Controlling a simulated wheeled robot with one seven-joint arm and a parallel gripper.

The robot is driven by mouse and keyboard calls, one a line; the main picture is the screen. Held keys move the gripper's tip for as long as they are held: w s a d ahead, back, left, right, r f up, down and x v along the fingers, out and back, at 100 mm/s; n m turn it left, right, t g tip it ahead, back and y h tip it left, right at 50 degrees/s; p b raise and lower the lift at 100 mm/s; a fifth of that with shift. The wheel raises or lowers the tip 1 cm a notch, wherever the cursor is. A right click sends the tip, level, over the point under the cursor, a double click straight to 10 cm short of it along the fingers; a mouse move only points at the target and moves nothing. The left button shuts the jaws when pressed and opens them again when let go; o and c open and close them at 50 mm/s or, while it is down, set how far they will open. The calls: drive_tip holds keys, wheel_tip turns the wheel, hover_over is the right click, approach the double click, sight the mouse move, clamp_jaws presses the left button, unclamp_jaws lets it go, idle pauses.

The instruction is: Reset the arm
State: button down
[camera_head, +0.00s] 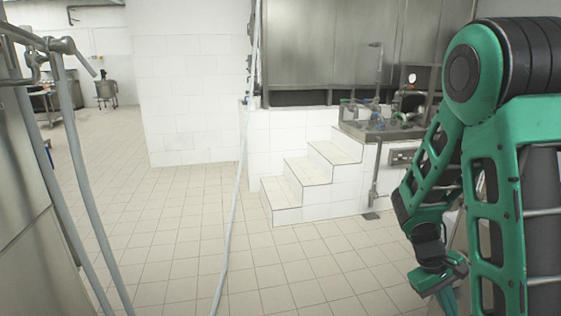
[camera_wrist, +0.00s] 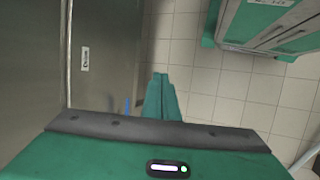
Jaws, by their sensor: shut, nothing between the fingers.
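My green arm stands at the right of the head view, folded with its lower part hanging down. My gripper (camera_head: 449,299) is at its lower end, cut off by the bottom edge of the picture. In the wrist view, the green fingers of my gripper (camera_wrist: 161,82) are together and point towards the tiled floor (camera_wrist: 195,100). Nothing shows between them. The gripper hangs free, apart from the floor and the steel panel beside it.
White tiled steps (camera_head: 305,180) and a steel sink counter (camera_head: 385,130) with several items stand ahead. Hoses (camera_head: 75,150) hang at the left, and a pale hose (camera_head: 237,190) runs down the middle. A steel panel (camera_wrist: 30,70) is left in the wrist view. The floor between is clear.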

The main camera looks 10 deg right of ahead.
drive_tip(key=s+a+r+m+t+y, duration=0.1)
drive_tip(key=s+a+r+m+y, duration=0.1)
drive_tip(key=s+r, duration=0.5)
drive_tip(key=s+a+r+m+t+y, duration=0.2)
drive_tip(key=s+a+r+m, duration=0.2)
drive_tip(key=s+r, duration=0.3)
drive_tip(key=shift+a+r+m+y, duration=0.3)
drive_tip(key=shift+a+r+y, duration=0.1)
drive_tip(key=shift+a, duration=0.3)
